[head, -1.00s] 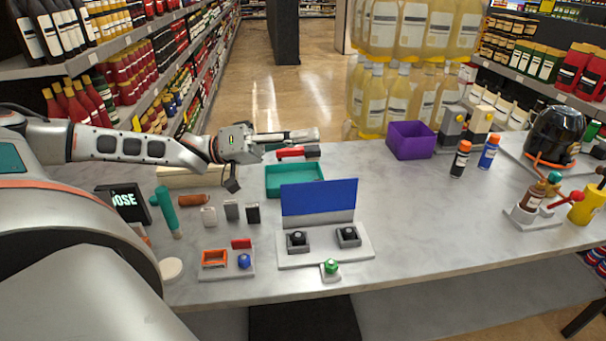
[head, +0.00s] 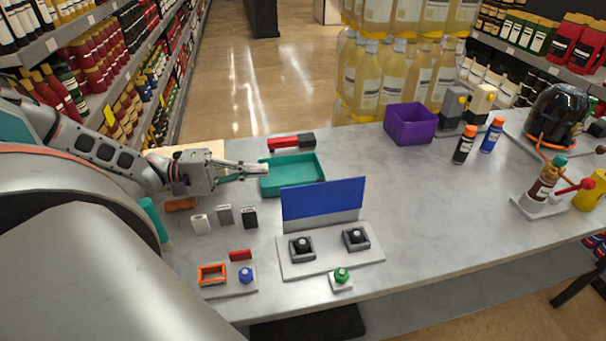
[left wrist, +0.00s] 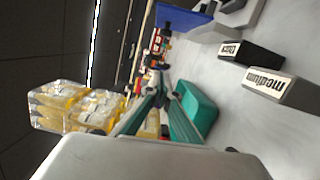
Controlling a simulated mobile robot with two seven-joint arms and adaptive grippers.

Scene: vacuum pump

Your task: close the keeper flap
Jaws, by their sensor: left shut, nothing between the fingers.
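No part is labelled as the keeper flap. A small red flap-like piece (head: 240,254) stands at the back of a small grey plate (head: 228,291), behind an orange square frame (head: 212,274) and a blue knob (head: 246,275). A larger blue panel (head: 323,203) stands upright behind a grey plate with two black knobs; I cannot tell which is the flap. My left gripper (head: 264,171) is shut and empty, by the left rim of the teal tray (head: 292,173). Its fingers also show in the left wrist view (left wrist: 160,80). My right gripper is out of view.
Several small labelled blocks (head: 225,215) stand between my left gripper and the small plate. A green button (head: 341,275) sits at the table's front edge. A purple bin (head: 410,124) and bottles are farther right. The table's right middle is clear.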

